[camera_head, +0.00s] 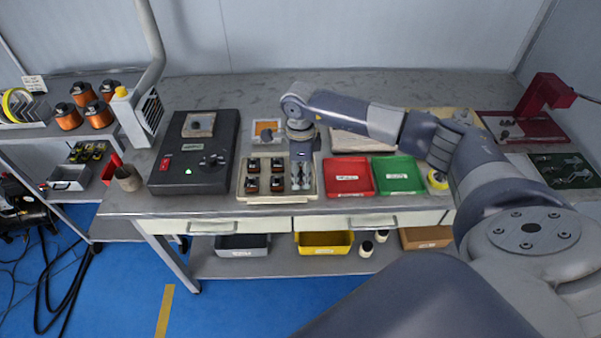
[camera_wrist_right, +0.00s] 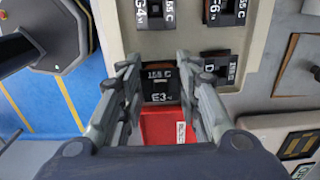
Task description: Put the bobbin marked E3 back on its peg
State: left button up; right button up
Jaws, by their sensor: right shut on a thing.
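My right gripper (camera_head: 301,181) points down over the right side of the cream bobbin tray (camera_head: 280,199). In the right wrist view its fingers (camera_wrist_right: 163,100) are shut on the bobbin marked E3 (camera_wrist_right: 160,86), a dark block with white lettering. In the head view I cannot make this bobbin out behind the gripper. Several dark-topped copper bobbins (camera_head: 253,184) stand in the tray; others show in the right wrist view (camera_wrist_right: 222,12). I cannot tell whether E3 is raised or resting, and its peg is hidden. My left gripper is not in view.
A red bin (camera_head: 347,178) and a green bin (camera_head: 398,175) lie right of the tray. Larger copper bobbins (camera_head: 99,113) stand on the side bench at the far left.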

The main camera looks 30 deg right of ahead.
jog(key=shift+f, duration=0.2)
jog(key=shift+f+b, duration=0.95)
jog(key=shift+f, duration=0.05)
jog(key=o, duration=1.1)
jog(key=shift+r, duration=0.3)
notch_tip(320, 180, up, 12)
jog(key=shift+f, duration=0.2)
jog(key=shift+a, duration=0.1)
